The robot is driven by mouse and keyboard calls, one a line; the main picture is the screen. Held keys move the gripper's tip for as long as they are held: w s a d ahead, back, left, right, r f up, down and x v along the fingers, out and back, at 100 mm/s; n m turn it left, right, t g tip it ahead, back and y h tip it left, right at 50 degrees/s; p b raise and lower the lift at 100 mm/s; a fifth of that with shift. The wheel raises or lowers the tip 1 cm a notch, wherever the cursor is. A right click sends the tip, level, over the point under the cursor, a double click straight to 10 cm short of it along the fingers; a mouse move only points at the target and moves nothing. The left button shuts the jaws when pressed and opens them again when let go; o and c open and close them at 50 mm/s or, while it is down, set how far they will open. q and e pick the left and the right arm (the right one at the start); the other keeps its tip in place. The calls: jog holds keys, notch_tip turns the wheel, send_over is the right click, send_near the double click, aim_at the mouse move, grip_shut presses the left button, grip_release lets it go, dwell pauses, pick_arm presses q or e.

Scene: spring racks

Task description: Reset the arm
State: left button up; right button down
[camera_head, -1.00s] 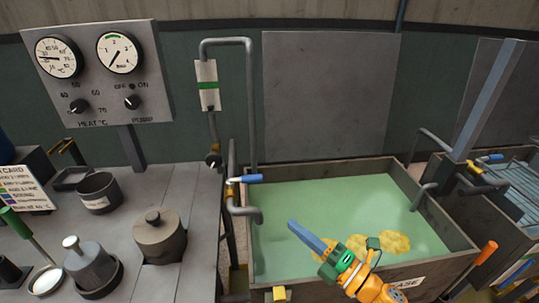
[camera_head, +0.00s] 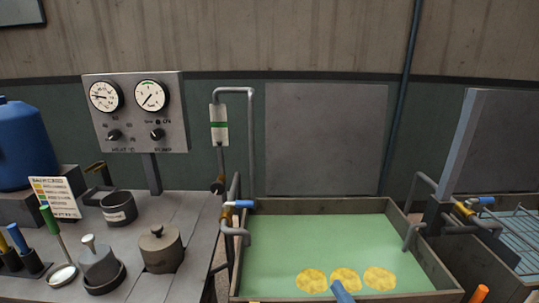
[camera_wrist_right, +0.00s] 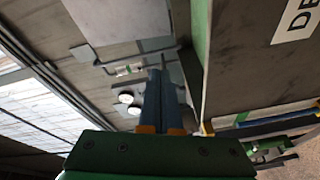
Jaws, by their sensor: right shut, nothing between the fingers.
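My right gripper shows only as a blue fingertip part (camera_head: 342,291) at the bottom edge of the head view, in front of the green tank. In the right wrist view its two blue fingers (camera_wrist_right: 163,78) lie together, shut and empty. The rest of my right arm is out of the head view. My left gripper is in neither view.
A tank (camera_head: 320,205) of green liquid with several yellow patches (camera_head: 345,279) stands at the centre. A grey bench (camera_head: 190,212) at left holds a lidded pot (camera_head: 160,252), a cup (camera_head: 119,209) and a gauge panel (camera_head: 135,132). Pipes (camera_head: 250,140) rise behind.

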jog(key=s+d+f+m+g+h, duration=0.4)
jog(key=s+f+m+g+h, duration=0.2)
jog(key=s+f+m, duration=0.4)
jog(key=s+a+f+m+g+y, duration=0.1)
jog(key=s+f+m+g, duration=0.25)
jog(key=s, duration=0.25)
jog(key=s+a+f+m+g, duration=0.1)
jog(key=s+f+m+g, duration=0.1)
jog(key=s+g, duration=0.35)
jog(key=s+f, duration=0.2)
jog(key=f, duration=0.7)
jog(key=s+f, duration=0.3)
jog(key=f, duration=0.5)
jog(key=s+d+f+g, duration=0.1)
jog(key=s+d+f, duration=0.1)
jog(key=s+f, duration=0.6)
jog(key=s, duration=0.2)
jog(key=shift+s+f, duration=0.25)
jog(key=shift+s, duration=0.05)
